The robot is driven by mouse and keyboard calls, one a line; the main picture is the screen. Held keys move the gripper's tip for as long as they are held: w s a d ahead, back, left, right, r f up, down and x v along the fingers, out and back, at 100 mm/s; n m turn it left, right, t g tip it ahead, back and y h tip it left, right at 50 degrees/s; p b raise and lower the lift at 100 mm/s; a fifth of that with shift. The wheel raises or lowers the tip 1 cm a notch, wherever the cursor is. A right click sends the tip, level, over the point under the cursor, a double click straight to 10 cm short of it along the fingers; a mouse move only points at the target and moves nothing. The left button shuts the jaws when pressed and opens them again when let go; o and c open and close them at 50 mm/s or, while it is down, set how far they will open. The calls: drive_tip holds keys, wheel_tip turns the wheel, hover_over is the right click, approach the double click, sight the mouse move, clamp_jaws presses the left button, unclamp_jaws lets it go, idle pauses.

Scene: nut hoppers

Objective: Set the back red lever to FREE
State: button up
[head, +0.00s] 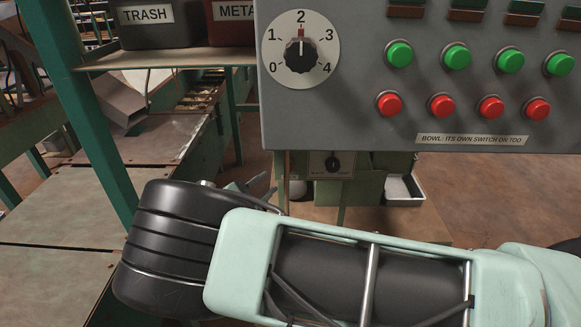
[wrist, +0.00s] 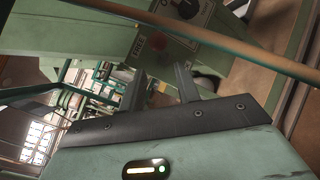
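My gripper (wrist: 160,72) is in the lower middle of the wrist view, its two dark fingers spread apart with nothing between them. Beyond the fingertips is a green machine face with a small label (wrist: 138,43) that seems to read FREE. A dull reddish patch (wrist: 162,47) shows beside the label; I cannot tell whether it is part of a red lever. No red lever can be made out clearly in either view. In the head view, my arm crosses the bottom, and the gripper (head: 262,188) is mostly hidden behind the wrist, below the control panel.
A grey panel (head: 350,120) with a dial (head: 300,50) near 2 and green and red buttons hangs above my arm. A dark knob (head: 332,163) sits on the machine below. A green post (head: 100,140) stands left. A brown bar (wrist: 215,43) crosses the wrist view.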

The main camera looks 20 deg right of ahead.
sight(290, 165)
drive_tip(key=b+x, duration=0.1)
drive_tip(key=x, duration=1)
drive_tip(key=shift+w+d, duration=0.2)
